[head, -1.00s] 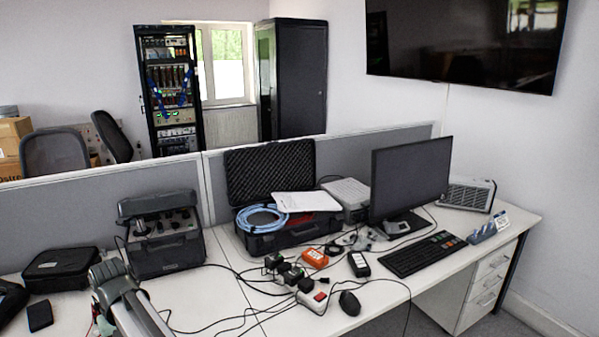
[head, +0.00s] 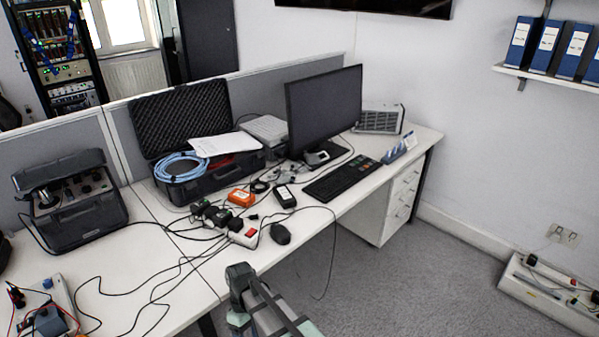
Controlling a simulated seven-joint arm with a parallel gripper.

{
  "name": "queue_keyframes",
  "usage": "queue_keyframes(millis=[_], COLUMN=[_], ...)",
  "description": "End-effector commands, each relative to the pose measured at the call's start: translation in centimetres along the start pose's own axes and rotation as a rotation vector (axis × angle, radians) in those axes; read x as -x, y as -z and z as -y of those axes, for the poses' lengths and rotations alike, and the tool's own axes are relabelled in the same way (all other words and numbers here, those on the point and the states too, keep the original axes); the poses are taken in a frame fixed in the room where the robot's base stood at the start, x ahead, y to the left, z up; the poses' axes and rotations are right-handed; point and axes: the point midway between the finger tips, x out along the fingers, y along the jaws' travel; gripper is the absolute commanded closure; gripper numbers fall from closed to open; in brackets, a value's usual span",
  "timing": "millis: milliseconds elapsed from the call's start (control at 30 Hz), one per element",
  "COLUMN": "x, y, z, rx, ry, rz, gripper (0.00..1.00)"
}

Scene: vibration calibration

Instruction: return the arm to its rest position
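Part of my own arm, grey and pale green, shows at the bottom centre of the head view, just in front of the desk's (head: 215,277) front edge. Its upper joint is at desk height in the picture, and its links run down to the right and out of the frame. My gripper is not in view, so I cannot see its fingers or whether it holds anything. No part of the arm is seen touching the things on the desk.
The desk holds an open black case (head: 225,172) with blue cable (head: 180,168), a monitor (head: 325,108), a keyboard (head: 342,180), a power strip (head: 243,234) and loose cables. A grey tester case (head: 72,205) stands left. Carpeted floor (head: 400,275) is clear right of the arm.

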Motion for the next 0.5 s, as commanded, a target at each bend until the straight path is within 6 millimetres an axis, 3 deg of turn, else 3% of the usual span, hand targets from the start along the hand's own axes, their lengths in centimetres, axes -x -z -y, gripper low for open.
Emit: queue_keyframes(millis=[200,500], x=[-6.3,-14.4], y=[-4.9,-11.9], z=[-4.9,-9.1], rx=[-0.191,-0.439], ry=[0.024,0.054], rz=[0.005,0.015], gripper=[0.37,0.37])
